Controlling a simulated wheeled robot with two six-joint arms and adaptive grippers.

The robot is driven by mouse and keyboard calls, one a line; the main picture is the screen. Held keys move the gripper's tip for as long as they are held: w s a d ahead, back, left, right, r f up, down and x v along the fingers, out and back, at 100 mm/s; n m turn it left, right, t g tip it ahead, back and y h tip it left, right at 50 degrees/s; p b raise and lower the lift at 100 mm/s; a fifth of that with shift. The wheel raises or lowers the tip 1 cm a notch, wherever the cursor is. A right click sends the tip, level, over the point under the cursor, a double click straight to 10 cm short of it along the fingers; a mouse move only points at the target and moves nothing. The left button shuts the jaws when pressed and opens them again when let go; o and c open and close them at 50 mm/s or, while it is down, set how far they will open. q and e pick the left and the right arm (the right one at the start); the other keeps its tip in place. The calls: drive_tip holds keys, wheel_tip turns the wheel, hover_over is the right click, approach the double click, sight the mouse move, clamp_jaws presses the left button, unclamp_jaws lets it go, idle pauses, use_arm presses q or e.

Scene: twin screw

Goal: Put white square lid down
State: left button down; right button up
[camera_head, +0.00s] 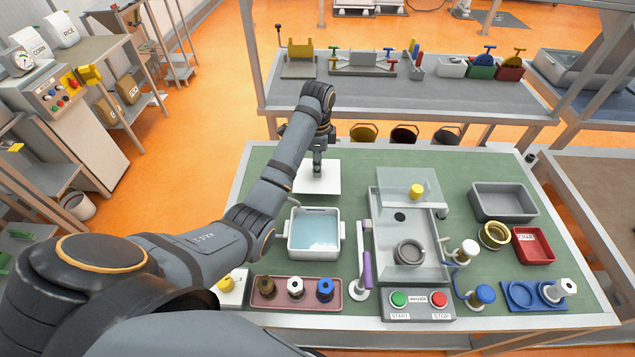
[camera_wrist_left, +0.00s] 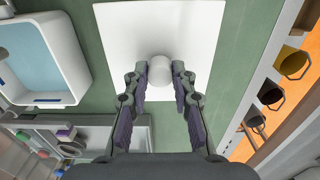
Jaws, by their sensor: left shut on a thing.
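The white square lid (camera_head: 328,183) is behind the white square container of water (camera_head: 300,254) at the back of the green table. It looks flat and level, on or just above the tabletop; I cannot tell which. It also shows in the left wrist view (camera_wrist_left: 125,25), with its round white knob (camera_wrist_left: 159,68) in the middle. My left gripper (camera_head: 317,169) points straight down at the lid's centre and is shut on the knob, with a finger on either side in the wrist view (camera_wrist_left: 160,82). My right gripper is in neither view.
The container is open and stands just in front of the lid. A clear-covered washer station (camera_head: 433,265) is to the right. A pink tray (camera_head: 334,307) with several knobs is at the front. A raised grey shelf (camera_head: 390,92) runs behind the table.

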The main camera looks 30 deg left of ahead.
use_arm(q)
drive_tip(key=shift+w, duration=0.1)
drive_tip(key=shift+f+b, duration=0.45)
drive_tip(key=shift+f, duration=0.1)
drive_tip(key=shift+s+f, duration=0.2)
drive_tip(key=shift+f, duration=0.75)
drive_tip(key=shift+w+f, duration=0.1)
drive_tip(key=shift+f, duration=0.15)
drive_tip(key=shift+p, duration=0.3)
drive_tip(key=c, duration=1.1)
unclamp_jaws()
drive_tip(key=shift+f, duration=0.1)
